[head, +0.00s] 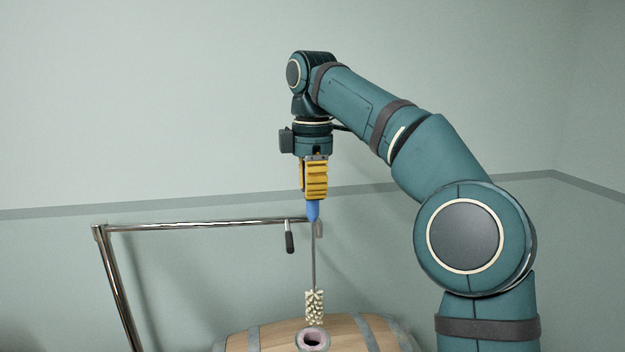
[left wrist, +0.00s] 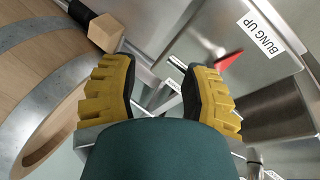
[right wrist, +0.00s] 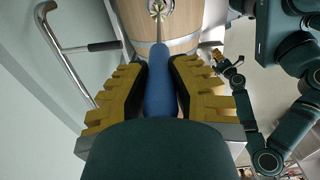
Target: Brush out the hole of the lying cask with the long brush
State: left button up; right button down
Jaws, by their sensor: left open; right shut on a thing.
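My right gripper (head: 314,190) is shut on the blue handle of the long brush (head: 312,211). The brush hangs upright, its pale bristle head (head: 314,307) just above the hole (head: 312,340) of the lying wooden cask (head: 265,340). The bristles look apart from the hole's rim. In the right wrist view the blue handle (right wrist: 160,85) lies between the fingers and the bristle head is over the cask (right wrist: 184,22). My left gripper (left wrist: 163,95) is open and empty. It is outside the head view and shows small at the right in the right wrist view.
A metal rail (head: 200,225) with a dark grip (head: 289,238) stands behind and left of the cask. In the left wrist view are a wooden block (left wrist: 105,32), a steel surface labelled "BUNG UP" (left wrist: 262,33) and a red piece (left wrist: 229,61).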

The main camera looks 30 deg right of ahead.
aim_at(313, 220)
jog(key=shift+f, duration=2.1)
jog(key=shift+s+a, duration=0.1)
jog(key=shift+a, duration=0.2)
jog(key=shift+d, duration=0.3)
jog(key=shift+f, duration=0.1)
pick_arm(q)
jog(key=shift+f+b, duration=0.85)
pick_arm(e)
jog(key=shift+f, duration=1.15)
pick_arm(q)
jog(key=shift+s+f+b, duration=0.15)
jog(key=shift+f+b, duration=0.35)
pick_arm(e)
jog(key=shift+f, duration=0.7)
pick_arm(q)
jog(key=shift+w+f+b, duration=0.15)
jog(key=shift+f+b, duration=0.55)
jog(key=shift+w+f+b, duration=0.1)
jog(key=shift+f+b, duration=0.6)
pick_arm(e)
jog(key=shift+f, duration=2.3)
pick_arm(q)
jog(key=shift+s, duration=0.1)
